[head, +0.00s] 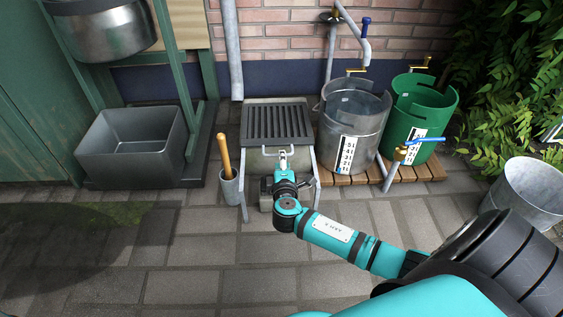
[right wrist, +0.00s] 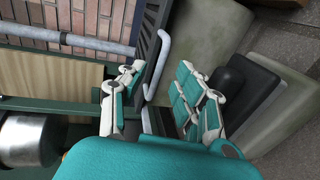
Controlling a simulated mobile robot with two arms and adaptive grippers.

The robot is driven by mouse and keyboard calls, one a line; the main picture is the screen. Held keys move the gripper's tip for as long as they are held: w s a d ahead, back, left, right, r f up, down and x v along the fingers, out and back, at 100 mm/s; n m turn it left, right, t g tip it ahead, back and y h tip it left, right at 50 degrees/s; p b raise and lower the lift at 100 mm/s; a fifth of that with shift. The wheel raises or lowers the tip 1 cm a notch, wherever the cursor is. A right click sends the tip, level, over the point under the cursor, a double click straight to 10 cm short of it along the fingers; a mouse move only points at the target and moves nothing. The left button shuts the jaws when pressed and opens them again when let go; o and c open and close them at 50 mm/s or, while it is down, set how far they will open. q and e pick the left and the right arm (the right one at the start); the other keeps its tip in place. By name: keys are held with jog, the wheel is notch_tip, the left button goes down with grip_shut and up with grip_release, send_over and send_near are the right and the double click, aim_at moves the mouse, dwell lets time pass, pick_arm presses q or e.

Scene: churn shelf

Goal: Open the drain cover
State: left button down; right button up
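The drain cover is a dark slatted grate (head: 277,122) lying on a grey stone drain block (head: 268,168) by the wall. A pale bar handle (head: 292,150) sticks out at its front edge. My right gripper (head: 283,161) is at this handle, reaching in from the right. In the right wrist view the gripper (right wrist: 163,80) has its fingers apart, and the handle (right wrist: 165,45) shows between and beyond the fingertips. Whether a finger touches it I cannot tell. The grate's dark edge (right wrist: 147,45) is seen steeply from the side. My left gripper is not in view.
A metal measuring bucket (head: 352,125) and a green one (head: 424,112) stand right of the drain on wooden slats. A holder with a wooden-handled tool (head: 224,155) stands close left. A grey sink (head: 135,145) is further left. Paving in front is clear.

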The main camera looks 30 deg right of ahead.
jog(key=b+x, duration=0.1)
jog(key=x, duration=0.3)
jog(key=shift+w+b, duration=0.1)
jog(key=shift+b, duration=0.25)
jog(key=shift+c, duration=0.4)
grip_shut()
